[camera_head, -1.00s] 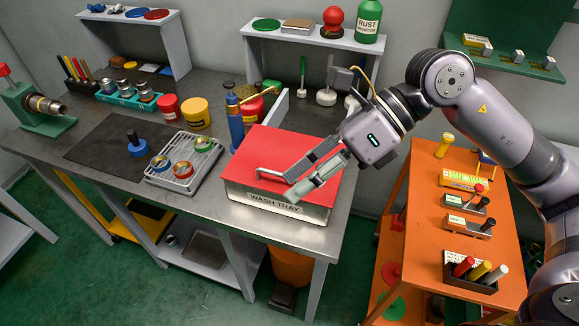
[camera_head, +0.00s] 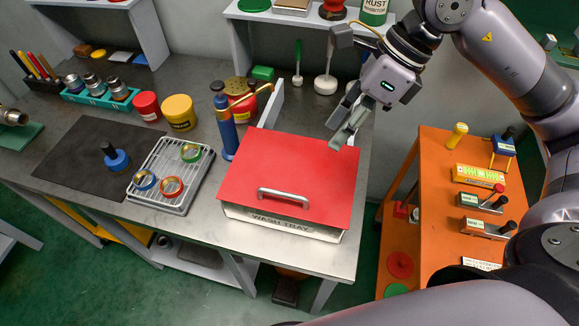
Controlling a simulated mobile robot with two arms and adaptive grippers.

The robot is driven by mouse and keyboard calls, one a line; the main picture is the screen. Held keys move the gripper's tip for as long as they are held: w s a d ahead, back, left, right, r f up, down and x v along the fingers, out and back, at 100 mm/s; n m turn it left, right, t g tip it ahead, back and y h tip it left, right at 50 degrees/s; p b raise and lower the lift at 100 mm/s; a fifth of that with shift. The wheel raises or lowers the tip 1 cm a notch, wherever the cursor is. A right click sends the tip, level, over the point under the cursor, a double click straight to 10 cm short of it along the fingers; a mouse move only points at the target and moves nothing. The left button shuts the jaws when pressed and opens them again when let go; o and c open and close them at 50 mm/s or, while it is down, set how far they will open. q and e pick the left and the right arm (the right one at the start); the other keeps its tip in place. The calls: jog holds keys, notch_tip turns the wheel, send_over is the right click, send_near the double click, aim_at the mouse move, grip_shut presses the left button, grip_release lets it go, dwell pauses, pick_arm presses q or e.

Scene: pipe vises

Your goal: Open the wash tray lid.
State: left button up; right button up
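The wash tray (camera_head: 325,234) is a pale metal box with a "WASH TRAY" label, standing near the front right of the steel bench. Its red lid (camera_head: 300,160) lies over the top, looks shut, and hides the inside. A silver bar handle (camera_head: 283,195) is on the lid near its front edge. My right gripper (camera_head: 340,125) is above the lid's back right corner, pointing down and left. Its fingers look apart with nothing between them, and it is clear of the handle. My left gripper is not in view.
A blue torch bottle (camera_head: 226,125) stands close to the tray's left. A wire rack (camera_head: 165,195) with colored rings is farther left. An upright grey panel (camera_head: 272,104) stands behind the tray. An orange cart (camera_head: 435,235) is at the right.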

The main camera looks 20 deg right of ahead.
jog(key=p, duration=0.2)
send_near(293, 195)
jog(key=p+x, duration=0.1)
jog(key=x, duration=0.6)
jog(key=shift+w+a+f, duration=0.15)
jog(key=shift+f, duration=0.25)
jog(key=c, duration=0.7)
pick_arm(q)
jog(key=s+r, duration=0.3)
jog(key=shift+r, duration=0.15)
pick_arm(e)
grip_shut()
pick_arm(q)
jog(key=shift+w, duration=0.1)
